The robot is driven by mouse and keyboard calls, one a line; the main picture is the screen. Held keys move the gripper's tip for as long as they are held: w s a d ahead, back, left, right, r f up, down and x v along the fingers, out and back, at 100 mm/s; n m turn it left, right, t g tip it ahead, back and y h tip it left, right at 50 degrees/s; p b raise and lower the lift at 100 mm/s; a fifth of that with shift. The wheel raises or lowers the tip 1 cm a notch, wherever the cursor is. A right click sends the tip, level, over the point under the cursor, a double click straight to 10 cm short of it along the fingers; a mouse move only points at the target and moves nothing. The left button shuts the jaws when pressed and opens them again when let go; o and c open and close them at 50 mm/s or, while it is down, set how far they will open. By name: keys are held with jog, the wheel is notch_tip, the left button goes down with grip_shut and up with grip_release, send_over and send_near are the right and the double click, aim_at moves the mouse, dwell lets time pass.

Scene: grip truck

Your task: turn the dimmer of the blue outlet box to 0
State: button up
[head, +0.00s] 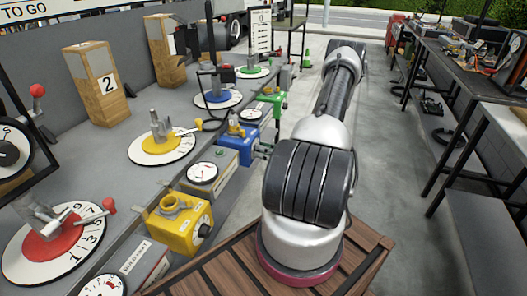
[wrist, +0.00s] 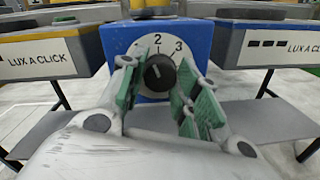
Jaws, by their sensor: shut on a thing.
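The blue outlet box (head: 236,153) stands at the edge of the grey bench in the head view. In the wrist view the blue outlet box (wrist: 195,40) is straight ahead, with a white dial showing 2 at the top and 3 to its right. The black dimmer knob (wrist: 159,73) is at the dial's centre. Its pale mark seems to point up and slightly left; the number it meets is unclear. My gripper (wrist: 160,85) has its green-padded fingers on both sides of the knob, shut on it. The fingers hide the dial's lower left and right.
A yellow box (head: 182,228) and a green box (head: 270,104) stand along the same bench edge. Floor (head: 400,200) to the right is open.

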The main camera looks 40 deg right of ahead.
jog(key=n+y, duration=0.1)
jog(key=n, duration=1.1)
jog(key=shift+f, duration=0.1)
jog(key=shift+n, duration=0.3)
jog(key=o, duration=1)
jog(key=v, duration=1.2)
